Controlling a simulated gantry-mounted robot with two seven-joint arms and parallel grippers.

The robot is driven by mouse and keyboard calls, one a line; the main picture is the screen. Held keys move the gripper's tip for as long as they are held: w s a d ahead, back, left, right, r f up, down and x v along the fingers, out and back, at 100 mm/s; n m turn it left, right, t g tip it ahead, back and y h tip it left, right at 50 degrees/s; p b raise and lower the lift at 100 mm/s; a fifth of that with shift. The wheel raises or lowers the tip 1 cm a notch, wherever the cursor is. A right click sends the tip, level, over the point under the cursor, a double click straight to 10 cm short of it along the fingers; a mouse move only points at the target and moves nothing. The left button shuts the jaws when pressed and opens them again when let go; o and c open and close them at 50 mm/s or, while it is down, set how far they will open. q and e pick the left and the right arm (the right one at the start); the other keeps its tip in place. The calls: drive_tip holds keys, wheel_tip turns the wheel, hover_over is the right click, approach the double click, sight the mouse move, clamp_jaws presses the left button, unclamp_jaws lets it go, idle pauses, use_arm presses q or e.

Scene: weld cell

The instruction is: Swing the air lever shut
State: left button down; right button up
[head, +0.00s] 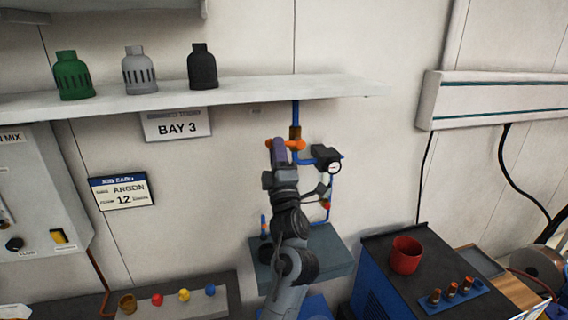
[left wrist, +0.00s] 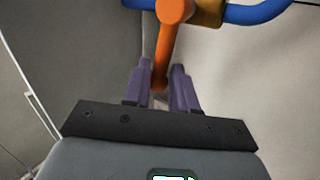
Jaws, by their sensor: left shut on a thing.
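The air lever (head: 296,144) is orange and sits on a brass valve body (head: 295,131) on the blue pipe under the shelf. In the left wrist view the lever (left wrist: 173,38) stands out across the blue pipe (left wrist: 258,13), with its end between my purple fingers. My left gripper (head: 278,150) reaches up to the lever in the head view, and its fingers (left wrist: 160,88) are shut on the lever's end in the left wrist view. The gripper and arm hide part of the pipework behind them. My right gripper is in neither view.
A shelf (head: 230,96) with green, grey and black caps runs just above the valve. A dark regulator with a gauge (head: 334,168) is close on the right. A grey-blue block (head: 335,262) lies below. A red cup (head: 405,255) stands on the cabinet at right.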

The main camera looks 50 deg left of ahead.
use_arm(q)
drive_tip(key=shift+f+n+g+y+b, duration=0.3)
drive_tip(key=shift+n+g+b, duration=0.25)
drive_tip(key=shift+n, duration=0.25)
drive_tip(key=shift+f+n+g+y+b, duration=0.25)
drive_tip(key=shift+n+g+b, duration=0.2)
drive_tip(key=shift+n+g, duration=0.3)
drive_tip(key=c, duration=1.1)
unclamp_jaws()
drive_tip(key=b+v, duration=0.1)
drive_tip(key=v, duration=0.9)
drive_tip(key=shift+s+d+f+b, duration=0.15)
drive_tip(key=shift+d+f+b, duration=0.1)
drive_tip(key=shift+b, duration=0.05)
